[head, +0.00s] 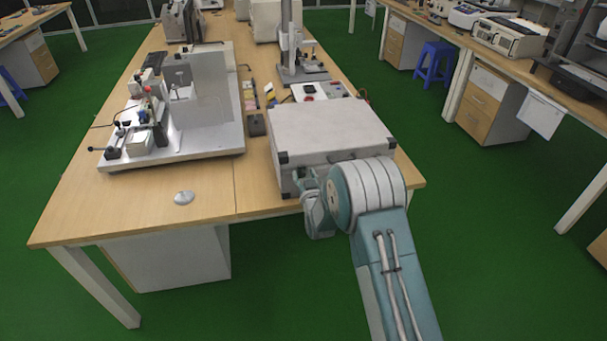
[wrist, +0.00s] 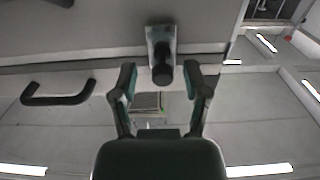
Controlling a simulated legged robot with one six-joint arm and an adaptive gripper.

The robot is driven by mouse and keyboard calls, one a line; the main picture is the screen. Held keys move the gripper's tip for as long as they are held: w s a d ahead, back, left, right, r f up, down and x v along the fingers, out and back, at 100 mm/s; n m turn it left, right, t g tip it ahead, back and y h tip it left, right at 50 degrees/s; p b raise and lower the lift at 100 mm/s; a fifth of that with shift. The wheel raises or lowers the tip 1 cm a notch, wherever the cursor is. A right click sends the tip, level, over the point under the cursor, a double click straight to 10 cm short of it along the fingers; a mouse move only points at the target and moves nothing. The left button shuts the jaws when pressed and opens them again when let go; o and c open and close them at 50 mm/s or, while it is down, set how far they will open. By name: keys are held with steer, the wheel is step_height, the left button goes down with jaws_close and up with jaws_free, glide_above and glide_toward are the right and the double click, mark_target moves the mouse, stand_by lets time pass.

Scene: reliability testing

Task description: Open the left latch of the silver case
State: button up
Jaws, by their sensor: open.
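The silver case (head: 330,130) lies closed on the wooden table near its front edge, with dark corner caps. My gripper (head: 305,178) is at the left part of its front face, and my arm hides much of that face. In the wrist view, the latch (wrist: 162,56) is a metal plate with a dark knob on the case wall (wrist: 75,35). My gripper (wrist: 160,70) is open there, with one finger on each side of the knob; I cannot tell whether they touch it. The case's black handle (wrist: 58,97) is to the left of the latch in the wrist view.
A white-based test rig (head: 185,140) stands left of the case on the table (head: 120,220). A small silver disc (head: 184,198) lies near the front edge. A metal stand (head: 290,50) is behind the case. Green floor is clear in front.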

steer(key=shift+w+a, duration=0.3)
jaws_close()
steer(key=shift+d, duration=0.1)
steer(key=t, duration=0.2)
steer(key=s+f+t+y, duration=0.1)
steer(key=t, duration=0.1)
steer(key=shift+d+f+t, duration=0.1)
steer(key=shift+f+t, duration=0.1)
steer(key=shift+t, duration=0.2)
steer(key=shift+s+f+t+y, duration=0.15)
steer(key=shift+f+t+y, duration=0.15)
steer(key=shift+t, duration=0.55)
steer(key=shift+s+f+t+y, duration=0.15)
steer(key=shift+t+y, duration=0.25)
steer(key=shift+t, duration=0.45)
steer(key=shift+f, duration=0.1)
